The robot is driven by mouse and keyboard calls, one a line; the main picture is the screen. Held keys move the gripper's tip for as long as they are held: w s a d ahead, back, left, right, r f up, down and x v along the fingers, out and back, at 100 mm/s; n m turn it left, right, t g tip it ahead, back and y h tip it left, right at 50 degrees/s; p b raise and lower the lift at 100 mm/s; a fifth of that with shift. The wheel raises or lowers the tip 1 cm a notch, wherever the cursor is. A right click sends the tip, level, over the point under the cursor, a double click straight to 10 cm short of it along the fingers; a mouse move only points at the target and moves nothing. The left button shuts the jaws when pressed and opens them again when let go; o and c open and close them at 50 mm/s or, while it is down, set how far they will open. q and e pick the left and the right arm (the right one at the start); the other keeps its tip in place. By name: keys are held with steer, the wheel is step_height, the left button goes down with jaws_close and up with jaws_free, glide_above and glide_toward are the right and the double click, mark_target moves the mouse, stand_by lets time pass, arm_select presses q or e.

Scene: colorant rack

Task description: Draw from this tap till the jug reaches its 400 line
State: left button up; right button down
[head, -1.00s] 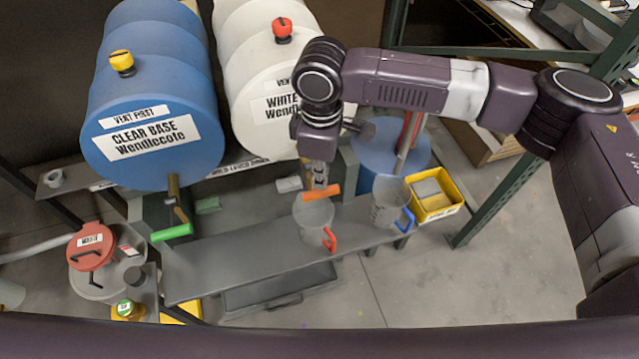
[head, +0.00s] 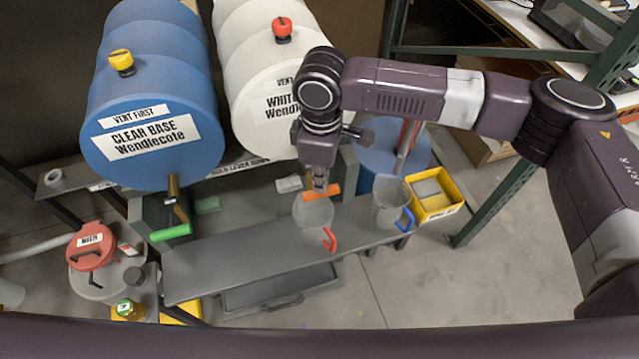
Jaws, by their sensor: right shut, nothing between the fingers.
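The white drum (head: 262,75) lies on its side, and its tap has an orange lever (head: 322,193). A clear jug with a red handle (head: 314,213) stands on the grey shelf under this tap. Its 400 line and its liquid level are too small to make out. My right gripper (head: 320,184) is shut and empty, pointing down at the orange lever, close to or touching it; I cannot tell which. It hides the tap's body. My left gripper is not in view.
A second jug with a blue handle (head: 388,203) stands right on the grey shelf (head: 235,268). The blue drum (head: 150,90) has a green tap lever (head: 170,232). A yellow bin (head: 436,207) sits at right, a red-lidded waste can (head: 92,250) at left.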

steer(key=shift+f+b, duration=0.3)
steer(key=shift+f, duration=1.8)
stand_by(0.3)
stand_by(4.8)
